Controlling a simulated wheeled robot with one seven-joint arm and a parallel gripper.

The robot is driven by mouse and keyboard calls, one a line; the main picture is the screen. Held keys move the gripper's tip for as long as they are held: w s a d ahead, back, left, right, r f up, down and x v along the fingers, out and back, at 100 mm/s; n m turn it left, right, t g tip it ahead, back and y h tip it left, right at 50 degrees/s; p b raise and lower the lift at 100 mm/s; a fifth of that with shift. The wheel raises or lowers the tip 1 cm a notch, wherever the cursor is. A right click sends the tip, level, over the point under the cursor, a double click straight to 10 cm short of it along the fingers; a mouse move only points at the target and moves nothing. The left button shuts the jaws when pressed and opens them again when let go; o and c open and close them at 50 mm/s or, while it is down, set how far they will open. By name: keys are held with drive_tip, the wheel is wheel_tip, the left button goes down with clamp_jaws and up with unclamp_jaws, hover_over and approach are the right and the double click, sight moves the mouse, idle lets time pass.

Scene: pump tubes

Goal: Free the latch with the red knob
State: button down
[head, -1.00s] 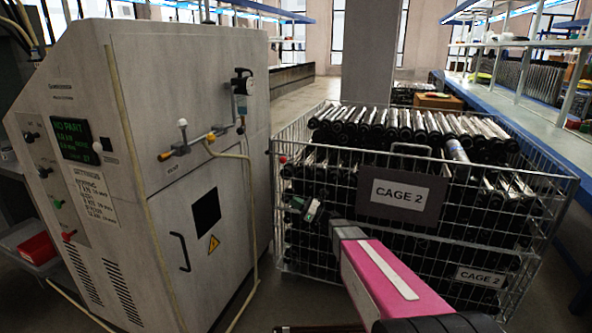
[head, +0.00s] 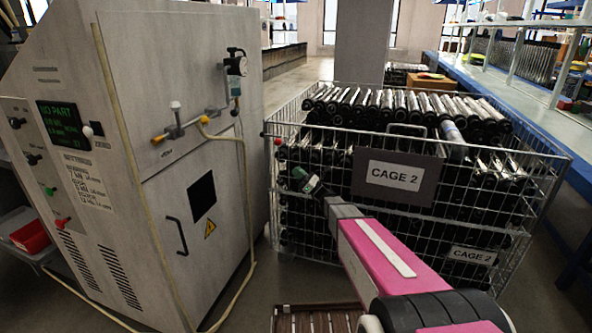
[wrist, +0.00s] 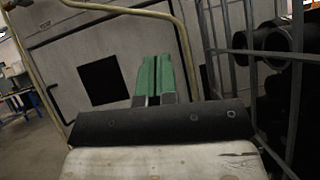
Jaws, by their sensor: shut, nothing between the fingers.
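A small red knob (head: 277,141) shows at the upper left front corner of the wire cage (head: 424,138) labelled CAGE 2. The latch around it is too small to make out. My gripper (head: 300,176), with green fingers, is in front of the cage's left part, lower and to the right of the knob in the picture. Its fingers are shut and empty, apart from the knob. In the wrist view the shut fingers (wrist: 154,78) point toward the grey machine, with the cage's wire bars at the right. The knob cannot be made out there.
The tall grey machine (head: 120,200) stands left of the cage, with a hose, a valve and another red knob (head: 62,223) on its panel. A narrow gap of floor lies between machine and cage. Many black tubes fill the cage. A red bin (head: 30,238) is far left.

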drive_tip(key=w+a+r, duration=0.3)
drive_tip(key=a+r, duration=0.3)
drive_tip(key=r, duration=0.2)
drive_tip(key=shift+w+r, duration=0.15)
drive_tip(key=shift+r, duration=0.05)
drive_tip(key=shift+r, duration=0.1)
drive_tip(key=r+g+h, duration=0.1)
drive_tip(key=r+h, duration=0.1)
drive_tip(key=r, duration=0.1)
drive_tip(key=r+g+h, duration=0.1)
drive_tip(key=r+h, duration=0.2)
drive_tip(key=a+r+n+g+h, duration=0.1)
drive_tip(key=r+h, duration=0.1)
drive_tip(key=r, duration=0.1)
drive_tip(key=shift+w+r+g+h, duration=0.15)
drive_tip(key=shift+g+h, duration=0.15)
drive_tip(key=w+a+r+g+h, duration=0.2)
drive_tip(key=a+r+g+h, duration=0.1)
drive_tip(key=a+r+h, duration=0.3)
drive_tip(key=shift+w+a+r+h, duration=0.25)
drive_tip(key=shift+w+a+h, duration=0.1)
drive_tip(key=shift+a+h, duration=0.4)
